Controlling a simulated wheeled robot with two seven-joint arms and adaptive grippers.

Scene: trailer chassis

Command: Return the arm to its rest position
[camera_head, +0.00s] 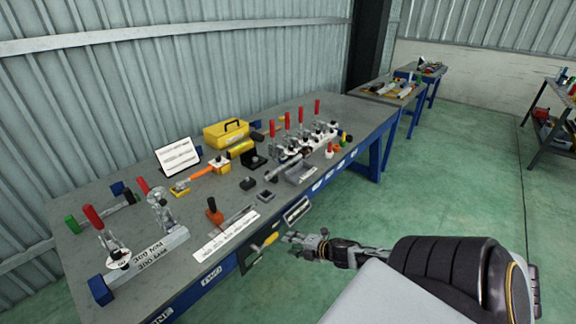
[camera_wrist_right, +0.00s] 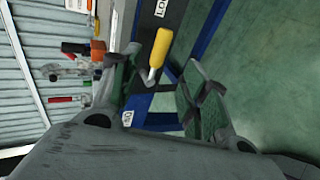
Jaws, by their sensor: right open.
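My right arm comes in from the lower right in the head view. Its gripper (camera_head: 297,239) is beside the front edge of the workbench (camera_head: 85,205), over the green floor side. In the right wrist view the gripper (camera_wrist_right: 165,95) has its two fingers spread apart, with no object seen held between them. A yellow-handled tool (camera_wrist_right: 159,50) shows beyond the fingers, near the bench front; it also shows in the head view (camera_head: 270,239), just left of the gripper. My left gripper is not in view.
Red-handled toggle clamps (camera_head: 97,220) stand on the bench at the left, and several more stand at its far end. A yellow toolbox (camera_head: 226,133) sits near the back. More benches (camera_head: 392,92) stand beyond. The green floor (camera_head: 440,160) to the right is open.

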